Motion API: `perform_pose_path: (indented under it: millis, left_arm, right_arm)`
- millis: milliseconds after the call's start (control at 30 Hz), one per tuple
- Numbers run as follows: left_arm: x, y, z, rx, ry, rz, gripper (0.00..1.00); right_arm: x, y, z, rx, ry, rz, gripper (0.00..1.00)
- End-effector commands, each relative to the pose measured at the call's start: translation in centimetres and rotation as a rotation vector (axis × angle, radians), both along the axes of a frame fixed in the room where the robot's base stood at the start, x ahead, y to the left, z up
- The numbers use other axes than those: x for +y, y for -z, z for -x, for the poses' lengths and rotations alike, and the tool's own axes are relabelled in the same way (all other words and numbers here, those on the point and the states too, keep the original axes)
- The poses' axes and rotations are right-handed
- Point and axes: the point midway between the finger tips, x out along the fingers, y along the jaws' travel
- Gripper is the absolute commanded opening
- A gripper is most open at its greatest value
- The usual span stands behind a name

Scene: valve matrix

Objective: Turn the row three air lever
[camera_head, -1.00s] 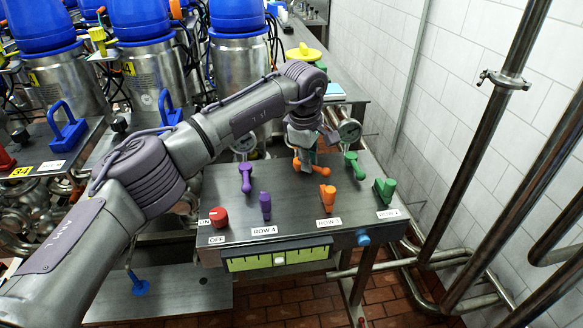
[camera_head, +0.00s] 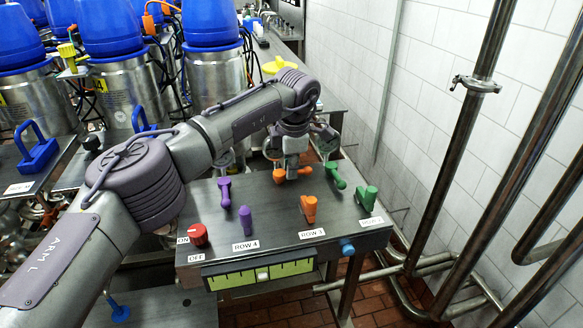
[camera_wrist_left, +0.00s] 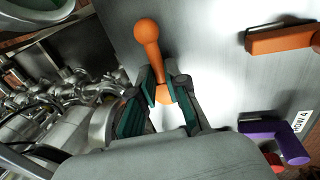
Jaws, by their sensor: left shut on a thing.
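The row three air lever is orange, on the sloped metal panel (camera_head: 262,232), behind the ROW 3 label (camera_head: 312,234). In the left wrist view, the orange lever (camera_wrist_left: 147,38) has a rounded ball end pointing up the picture. The teal-padded fingers of the left gripper (camera_wrist_left: 160,95) close on both sides of its lower part. Part of the lever is hidden by the fingers. My right gripper is out of view.
A purple lever (camera_head: 225,192) stands left and a green lever (camera_head: 335,176) right of the orange one. Nearer are purple (camera_head: 245,220), orange (camera_head: 308,208) and green (camera_head: 367,198) handles and a red knob (camera_head: 199,235). Pipes (camera_head: 465,150) and a tiled wall bound the right.

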Motion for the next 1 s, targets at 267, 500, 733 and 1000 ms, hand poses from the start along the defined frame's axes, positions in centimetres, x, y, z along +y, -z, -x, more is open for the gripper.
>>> perform_pose_path:
  millis: [267,500,733,1000]
  left_arm:
    - [0.47,-0.23,-0.29,-0.006,-0.029,-0.006,0.0]
    - [0.5,-0.19,-0.28,-0.004,-0.031,-0.006,0.0]
    - [0.41,-0.09,-0.22,-0.003,-0.027,-0.006,0.39]
    - [0.31,-0.03,-0.18,-0.002,-0.024,-0.004,0.39]
  right_arm:
    - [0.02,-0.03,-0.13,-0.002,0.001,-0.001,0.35]
    - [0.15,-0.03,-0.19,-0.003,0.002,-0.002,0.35]
    - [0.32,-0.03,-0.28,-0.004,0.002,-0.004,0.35]
    - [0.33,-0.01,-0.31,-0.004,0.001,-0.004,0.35]
